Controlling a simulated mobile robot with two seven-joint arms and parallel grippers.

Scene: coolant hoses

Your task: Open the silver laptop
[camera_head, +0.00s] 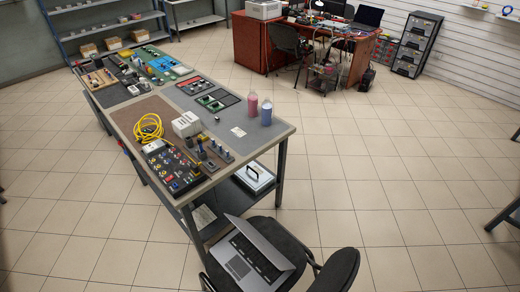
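A silver laptop (236,262) rests on the black seat of an office chair at the bottom of the head view. Its touchpad and part of its dark keyboard show. Its lid (262,240) appears partly raised and leans over the far part of the keyboard, so the screen is hidden from me. Neither my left gripper nor my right gripper is in view.
The chair's black backrest (337,272) stands right of the laptop. A long workbench (283,128) with hoses, bottles and electronics stands behind and left. A red desk (250,42) holds a dark laptop (368,16). The tiled floor (400,170) on the right is mostly free.

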